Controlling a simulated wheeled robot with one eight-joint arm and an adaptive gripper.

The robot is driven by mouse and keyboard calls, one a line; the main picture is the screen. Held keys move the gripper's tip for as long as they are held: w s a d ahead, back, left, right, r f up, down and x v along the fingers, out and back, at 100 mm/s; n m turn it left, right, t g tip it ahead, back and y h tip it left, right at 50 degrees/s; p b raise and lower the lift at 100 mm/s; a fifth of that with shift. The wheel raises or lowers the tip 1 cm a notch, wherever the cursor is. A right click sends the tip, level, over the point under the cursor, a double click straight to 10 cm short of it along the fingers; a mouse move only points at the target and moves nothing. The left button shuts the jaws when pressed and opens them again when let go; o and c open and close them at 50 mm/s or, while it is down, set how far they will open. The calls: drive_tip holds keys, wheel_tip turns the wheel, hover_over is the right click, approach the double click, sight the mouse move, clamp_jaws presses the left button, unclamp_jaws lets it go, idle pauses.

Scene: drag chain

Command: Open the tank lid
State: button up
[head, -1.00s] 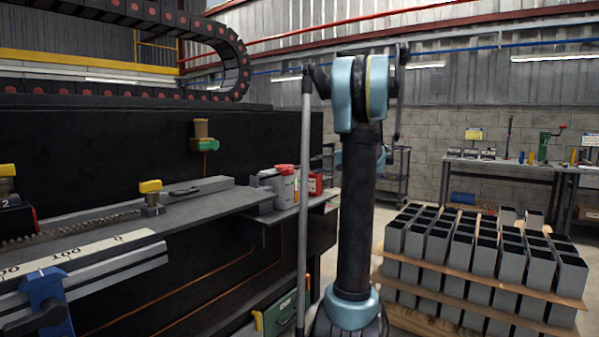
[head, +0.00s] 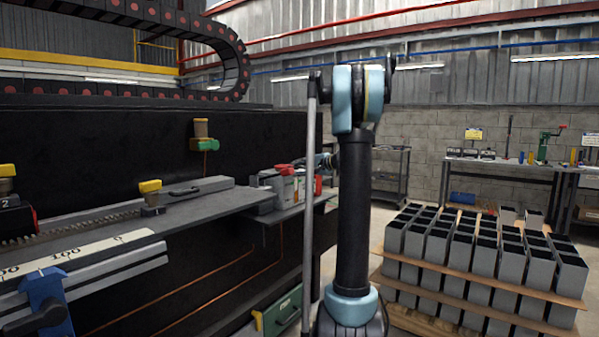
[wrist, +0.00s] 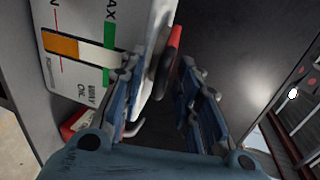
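The tank is a small grey-white container (head: 287,189) with a red lid (head: 284,169) on the ledge at the end of the machine in the head view. In the wrist view the tank's white face (wrist: 62,75) carries a level gauge with an orange band and lettering, turned on its side. A red and dark rounded edge, seemingly the lid (wrist: 172,62), shows between the fingers. My gripper (wrist: 160,80) is open, with blue fingers on both sides of that edge. Contact cannot be told. In the head view my gripper is small beside the tank, partly hidden by my arm.
A long grey machine bed (head: 200,201) with a yellow-topped clamp (head: 150,192) lies left. A red object (head: 318,185) stands right of the tank. A pallet of grey square tubes (head: 470,260) is at right. A shelf trolley (head: 390,175) and workbench (head: 500,165) stand behind.

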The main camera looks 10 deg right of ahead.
clamp_jaws()
